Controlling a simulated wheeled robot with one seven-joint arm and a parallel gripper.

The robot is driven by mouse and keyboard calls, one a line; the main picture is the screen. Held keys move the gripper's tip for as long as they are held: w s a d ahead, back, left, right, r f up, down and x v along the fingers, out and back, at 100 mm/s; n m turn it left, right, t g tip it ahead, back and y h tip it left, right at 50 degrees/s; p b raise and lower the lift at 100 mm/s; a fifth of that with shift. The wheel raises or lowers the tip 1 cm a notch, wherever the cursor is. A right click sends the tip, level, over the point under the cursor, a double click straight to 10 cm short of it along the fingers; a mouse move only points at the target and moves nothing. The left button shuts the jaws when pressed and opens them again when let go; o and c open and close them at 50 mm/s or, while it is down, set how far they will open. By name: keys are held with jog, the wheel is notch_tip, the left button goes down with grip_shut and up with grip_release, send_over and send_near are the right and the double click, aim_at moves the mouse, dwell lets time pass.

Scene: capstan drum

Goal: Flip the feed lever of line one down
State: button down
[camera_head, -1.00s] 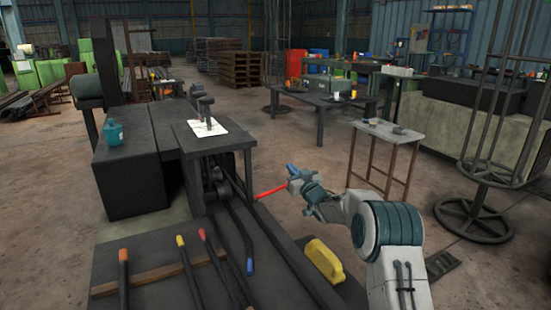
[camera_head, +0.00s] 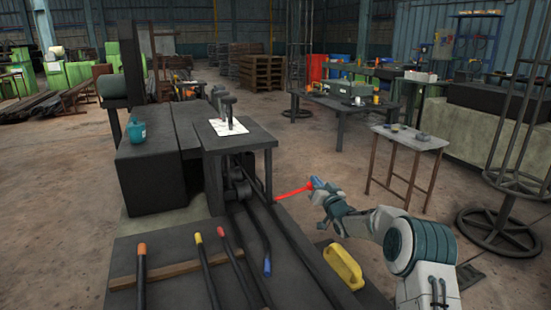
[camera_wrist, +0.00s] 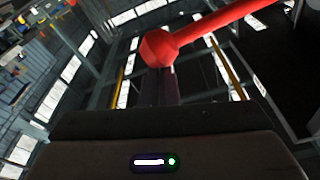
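A red lever (camera_head: 293,192) sticks out to the right from the side of the black machine, sloping slightly up toward its free end. My gripper (camera_head: 318,188) is at that free end, to the right of the machine. In the wrist view the lever ends in a red knob (camera_wrist: 158,48), with its red shaft running off to the upper right. My gripper's dark fingers (camera_wrist: 161,82) look close together below the knob. The knob covers their tips, so I cannot tell whether they touch it.
Several floor levers with orange, yellow, red and blue grips stand in front, including a blue-tipped one (camera_head: 267,266). A yellow block (camera_head: 343,266) lies at the front right. A teal jug (camera_head: 136,130) stands on the black machine. A small table (camera_head: 410,138) stands behind my arm.

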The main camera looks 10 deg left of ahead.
jog(key=shift+f, duration=0.4)
jog(key=s+d+r+p, duration=0.3)
jog(key=d+r, duration=0.8)
jog(key=shift+d+r+p, duration=0.15)
jog(key=shift+r+p, duration=0.15)
jog(key=shift+r, duration=0.1)
jog(key=shift+s, duration=0.15)
